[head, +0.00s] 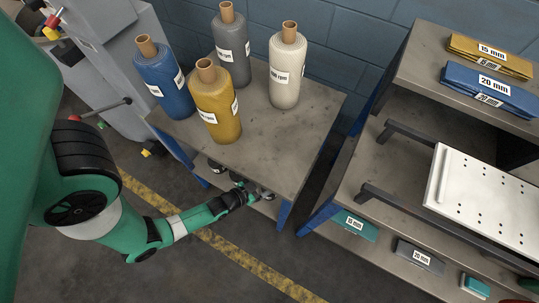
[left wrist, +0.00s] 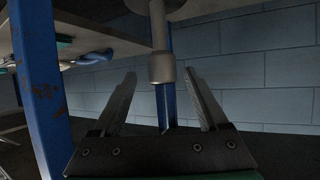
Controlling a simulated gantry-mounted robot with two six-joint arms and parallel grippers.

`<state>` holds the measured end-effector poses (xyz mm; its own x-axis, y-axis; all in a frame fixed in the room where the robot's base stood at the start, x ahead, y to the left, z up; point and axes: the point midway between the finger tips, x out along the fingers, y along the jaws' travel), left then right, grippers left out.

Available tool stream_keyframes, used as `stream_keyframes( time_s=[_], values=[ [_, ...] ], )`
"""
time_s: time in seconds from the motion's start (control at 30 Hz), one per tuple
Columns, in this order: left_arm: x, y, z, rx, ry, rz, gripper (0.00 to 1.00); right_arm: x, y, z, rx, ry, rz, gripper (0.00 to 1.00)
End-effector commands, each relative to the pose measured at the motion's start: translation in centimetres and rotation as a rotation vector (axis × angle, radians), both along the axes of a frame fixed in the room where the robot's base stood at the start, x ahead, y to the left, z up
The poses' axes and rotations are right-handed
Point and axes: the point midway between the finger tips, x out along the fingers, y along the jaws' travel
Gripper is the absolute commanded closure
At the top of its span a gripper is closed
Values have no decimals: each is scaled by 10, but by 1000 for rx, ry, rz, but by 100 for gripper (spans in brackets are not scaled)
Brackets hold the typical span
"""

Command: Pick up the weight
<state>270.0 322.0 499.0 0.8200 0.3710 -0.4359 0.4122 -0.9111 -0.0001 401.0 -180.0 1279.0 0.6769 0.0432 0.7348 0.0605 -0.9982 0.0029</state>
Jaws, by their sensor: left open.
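In the left wrist view a grey cylindrical stem (left wrist: 161,66) hangs down from a wider round part at the top edge; it may be the weight, but I cannot tell for sure. My left gripper (left wrist: 160,74) is open, its two fingers on either side of the stem's lower end in the picture, with visible gaps. In the head view my left gripper (head: 257,193) reaches to the front edge of the table with the rolls, low by its lower level. Small metal parts there are too small to tell apart. My right gripper is out of view.
A table (head: 262,150) bears blue, grey, yellow and white rolls. Its blue leg (left wrist: 42,90) stands left of my fingers. A grey bench (head: 385,165) on the right holds a white perforated plate (head: 485,195) and labelled packs. A tiled wall (left wrist: 255,85) is behind.

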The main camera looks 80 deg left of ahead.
Motion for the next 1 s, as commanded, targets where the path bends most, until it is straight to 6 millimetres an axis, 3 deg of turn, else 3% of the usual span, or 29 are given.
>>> stream_keyframes(
  time_s=[0.2,0.53,0.9,0.97,1.0],
  values=[
    [25,16,-22,1,-2,0,24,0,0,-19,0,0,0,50],
    [34,19,-23,0,0,1,24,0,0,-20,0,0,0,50],
    [33,19,-23,-1,0,0,90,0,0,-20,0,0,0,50],
    [33,19,-23,-1,0,0,100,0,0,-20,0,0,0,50],
    [33,19,-23,-1,0,0,100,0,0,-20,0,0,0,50]
  ],
)
